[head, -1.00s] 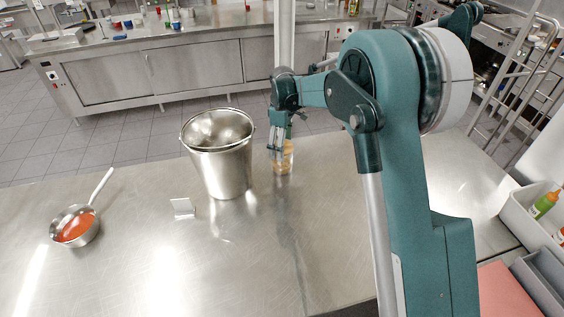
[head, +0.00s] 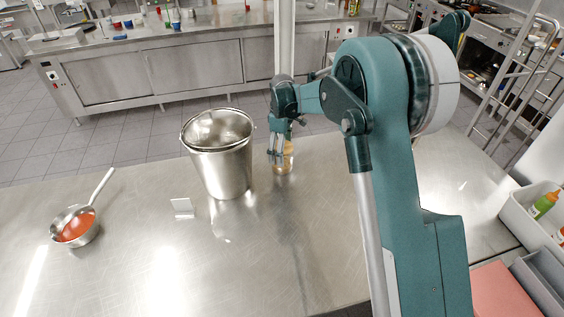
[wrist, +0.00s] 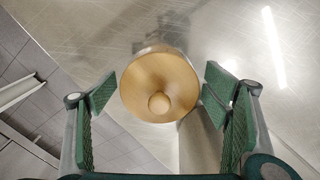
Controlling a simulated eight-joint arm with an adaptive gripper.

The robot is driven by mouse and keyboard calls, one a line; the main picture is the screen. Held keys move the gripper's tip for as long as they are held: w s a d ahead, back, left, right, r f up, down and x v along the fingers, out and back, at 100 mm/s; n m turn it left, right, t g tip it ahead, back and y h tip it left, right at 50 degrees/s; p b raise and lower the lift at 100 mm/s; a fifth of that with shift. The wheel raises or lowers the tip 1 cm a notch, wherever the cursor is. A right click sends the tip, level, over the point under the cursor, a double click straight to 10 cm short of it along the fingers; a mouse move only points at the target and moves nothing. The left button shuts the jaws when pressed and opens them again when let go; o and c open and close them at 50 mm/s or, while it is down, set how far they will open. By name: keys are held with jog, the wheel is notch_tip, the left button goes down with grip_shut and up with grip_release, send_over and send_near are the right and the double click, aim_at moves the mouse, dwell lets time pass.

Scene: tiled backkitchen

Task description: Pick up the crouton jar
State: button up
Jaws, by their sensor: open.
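The crouton jar (head: 284,158) stands upright on the steel counter, just right of the metal bucket, partly hidden by my gripper in the head view. In the wrist view its round tan lid (wrist: 160,84) with a small knob faces the camera. My gripper (head: 278,155) points down at the jar. In the wrist view my gripper (wrist: 160,100) is open, with one green pad on each side of the lid. A gap shows on the left; the right pad looks closer to the lid. I cannot tell whether either pad touches the jar.
A steel bucket (head: 222,168) stands close on the left of the jar. A small white card (head: 182,205) and a pan of red sauce (head: 75,226) are further left on the counter (head: 240,270). Grey bins with bottles (head: 535,220) stand at the far right. The counter's front middle is clear.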

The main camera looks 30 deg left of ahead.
jog(key=shift+a+f, duration=0.1)
jog(key=shift+f, duration=2.5)
jog(key=shift+c, duration=0.5)
jog(key=c, duration=1.2)
jog(key=shift+r, duration=0.1)
jog(key=shift+r, duration=4.95)
